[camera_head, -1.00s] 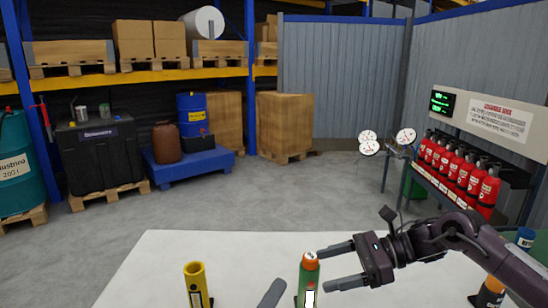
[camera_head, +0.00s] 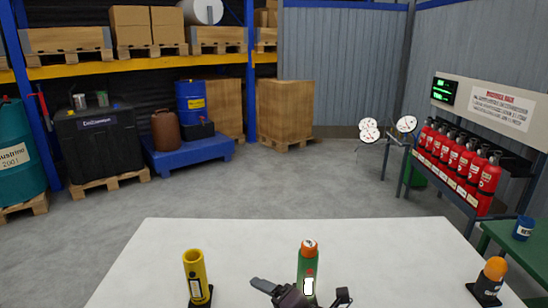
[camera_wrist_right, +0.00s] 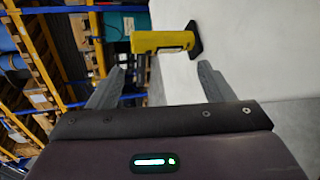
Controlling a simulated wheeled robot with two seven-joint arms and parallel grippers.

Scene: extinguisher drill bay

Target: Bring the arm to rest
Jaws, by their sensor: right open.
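My right gripper (camera_head: 262,286) is at the bottom edge of the head view, just in front of the lower part of a green bottle with an orange cap (camera_head: 308,262). In the right wrist view my right gripper (camera_wrist_right: 159,70) is open, with two grey fingers apart and nothing held. A yellow tube on a black base (camera_head: 195,275) stands upright left of it. The yellow tube (camera_wrist_right: 163,41) appears sideways beyond the fingers, apart from them. My left gripper is out of view.
The white table (camera_head: 240,238) is clear behind the tube and bottle. An orange-topped dark bottle (camera_head: 490,279) stands on its right side. A green bench (camera_head: 510,240) with a blue can (camera_head: 523,228) is at the right. Red extinguishers (camera_head: 465,162) line a rack beyond.

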